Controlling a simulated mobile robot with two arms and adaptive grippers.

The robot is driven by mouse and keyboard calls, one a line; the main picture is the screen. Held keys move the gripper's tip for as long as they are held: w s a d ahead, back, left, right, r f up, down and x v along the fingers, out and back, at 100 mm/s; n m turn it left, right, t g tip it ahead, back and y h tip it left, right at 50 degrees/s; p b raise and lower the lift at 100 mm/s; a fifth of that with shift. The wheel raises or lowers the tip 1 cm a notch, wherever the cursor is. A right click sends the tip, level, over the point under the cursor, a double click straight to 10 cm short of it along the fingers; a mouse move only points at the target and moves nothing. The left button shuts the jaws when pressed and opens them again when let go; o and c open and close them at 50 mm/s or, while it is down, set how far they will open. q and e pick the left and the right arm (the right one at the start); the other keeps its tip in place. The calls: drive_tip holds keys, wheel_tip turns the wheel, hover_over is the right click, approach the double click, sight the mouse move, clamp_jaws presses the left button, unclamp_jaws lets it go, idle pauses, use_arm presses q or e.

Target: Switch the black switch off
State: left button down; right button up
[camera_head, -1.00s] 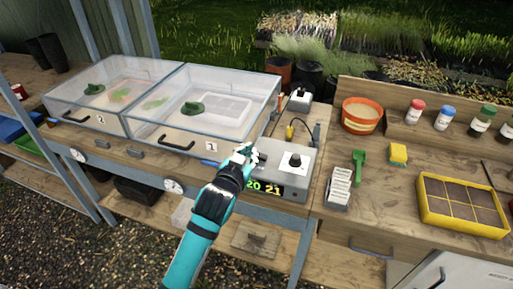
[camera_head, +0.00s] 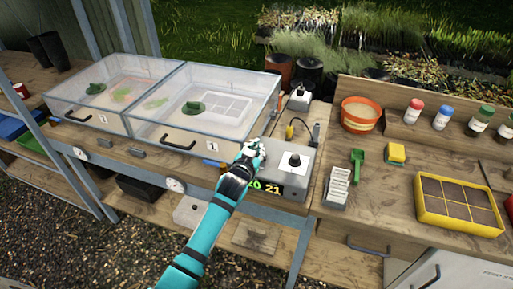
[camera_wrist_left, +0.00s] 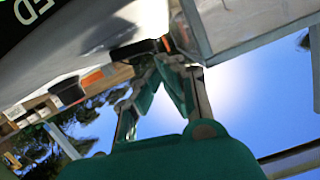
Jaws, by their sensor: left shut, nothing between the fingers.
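The grey control box (camera_head: 296,183) stands on the bench right of the clear propagator bins, with a black knob on a white dial (camera_head: 295,160) and a lit "20 21" display. My left gripper (camera_head: 256,148) is shut and empty, over the box's left part. It hides the spot where a dark switch part showed earlier. In the left wrist view the shut fingers (camera_wrist_left: 170,65) point toward a black piece (camera_wrist_left: 133,50) under the pale box, probably the black switch. I cannot tell whether they touch it or which way it is set. My right gripper is not in view.
Clear lidded bin 1 (camera_head: 204,105) stands close left of the gripper. A small box with a black knob (camera_head: 299,98) and cables lies behind. A label rack (camera_head: 337,188), green scoop (camera_head: 357,166) and yellow seed tray (camera_head: 459,205) are on the right bench.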

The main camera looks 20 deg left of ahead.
use_arm(q)
drive_tip(key=shift+a+f+n+h, duration=0.3)
drive_tip(key=shift+f+n, duration=0.15)
drive_tip(key=shift+n, duration=0.15)
drive_tip(key=r+p, duration=0.4)
drive_tip(key=shift+w+a, duration=0.2)
drive_tip(key=shift+a, duration=0.05)
drive_tip(key=b+v, duration=0.2)
drive_tip(key=v, duration=0.8)
drive_tip(key=shift+s+a, duration=0.25)
drive_tip(key=shift+w+f, duration=0.1)
